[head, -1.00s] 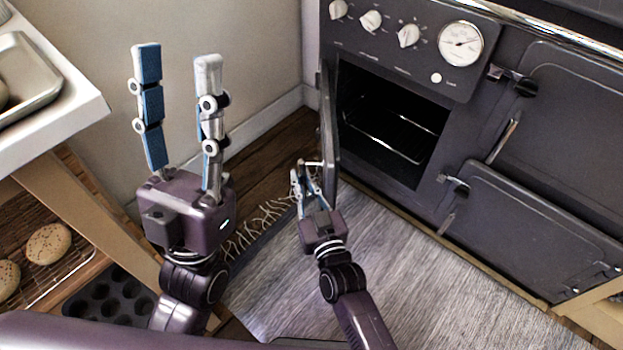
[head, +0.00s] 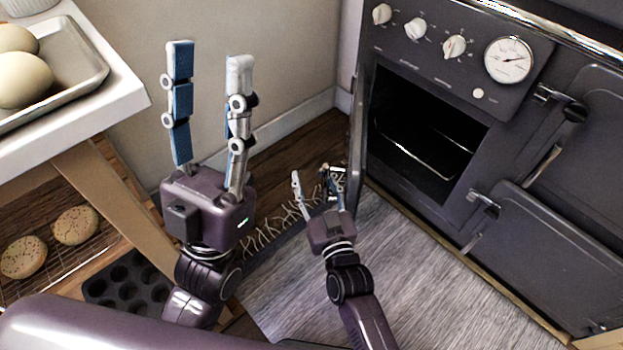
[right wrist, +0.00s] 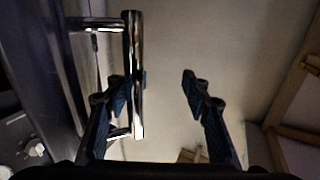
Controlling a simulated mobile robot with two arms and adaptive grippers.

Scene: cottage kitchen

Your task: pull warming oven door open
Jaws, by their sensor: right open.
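The warming oven door (head: 357,130) stands swung open at the left of the oven opening, seen nearly edge-on in the head view. The dark oven cavity (head: 425,135) with a wire rack shows beside it. In the right wrist view, the door's chrome bar handle (right wrist: 133,70) stands upright at the left, by the left finger. My right gripper (head: 318,180) is open beside the door; its fingers also show in the right wrist view (right wrist: 165,85) with a clear gap between them. My left gripper (head: 210,60) is open and empty, fingers pointing up, away from the stove.
A white counter (head: 120,85) with a metal tray (head: 75,75) stands at the left. Below it are cookies on a rack (head: 50,275) and a muffin tin (head: 130,290). A grey rug (head: 420,270) lies before the stove. Knobs and a gauge (head: 508,60) sit above the opening.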

